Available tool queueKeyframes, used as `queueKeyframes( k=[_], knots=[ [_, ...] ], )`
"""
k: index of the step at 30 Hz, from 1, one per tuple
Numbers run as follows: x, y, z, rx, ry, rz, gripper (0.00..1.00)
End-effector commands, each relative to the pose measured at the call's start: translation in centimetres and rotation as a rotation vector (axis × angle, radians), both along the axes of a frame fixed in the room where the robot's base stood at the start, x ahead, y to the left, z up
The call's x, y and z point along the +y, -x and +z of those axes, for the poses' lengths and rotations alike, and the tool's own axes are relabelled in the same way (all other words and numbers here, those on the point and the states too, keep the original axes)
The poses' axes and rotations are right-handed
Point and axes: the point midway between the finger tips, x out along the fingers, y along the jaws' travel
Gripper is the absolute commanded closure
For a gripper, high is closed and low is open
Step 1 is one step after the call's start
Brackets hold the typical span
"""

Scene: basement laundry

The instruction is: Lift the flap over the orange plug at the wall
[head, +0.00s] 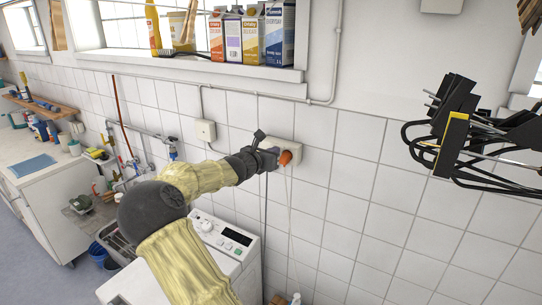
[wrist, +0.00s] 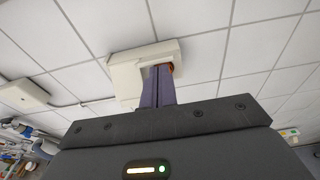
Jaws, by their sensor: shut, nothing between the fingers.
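The orange plug (head: 285,157) sits at the beige wall socket box (head: 297,150), with a pale cord hanging below it. My gripper (head: 273,160) is shut and empty, its fingertips right beside the plug on its left. In the wrist view the dark fingers (wrist: 157,70) stand together in front of the socket box (wrist: 128,78). I cannot tell whether the fingers touch the plug or the flap. The flap's own edges are not clear in either view.
A white washing machine (head: 225,240) stands below against the tiled wall. A second wall box (head: 205,130) is to the left of the socket. Cartons (head: 279,32) stand on the sill above. A rack with black hangers (head: 465,135) sticks out at right.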

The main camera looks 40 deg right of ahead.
Motion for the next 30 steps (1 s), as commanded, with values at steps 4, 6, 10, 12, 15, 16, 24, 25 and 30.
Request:
queueKeyframes(
  k=[4, 6, 10, 12, 15, 16, 24, 25, 30],
  knots=[
    [0.0, 0.0, 0.2, -0.002, -0.001, 0.001, 1.00],
    [0.0, -0.1, 0.2, -0.002, 0.000, 0.001, 1.00],
    [0.0, -0.1, 0.2, -0.003, 0.001, 0.001, 1.00],
    [0.0, -0.1, 0.3, -0.003, 0.001, 0.001, 1.00],
    [0.0, -0.1, 0.3, -0.003, 0.002, 0.002, 1.00],
    [0.1, -0.1, 0.2, -0.003, 0.002, 0.002, 1.00],
    [0.4, 0.2, -1.4, -0.003, 0.001, -0.001, 1.00],
    [0.5, 0.3, -1.8, -0.003, 0.000, -0.002, 1.00],
    [0.9, 0.7, -3.6, 0.000, -0.001, -0.007, 1.00]
  ],
)
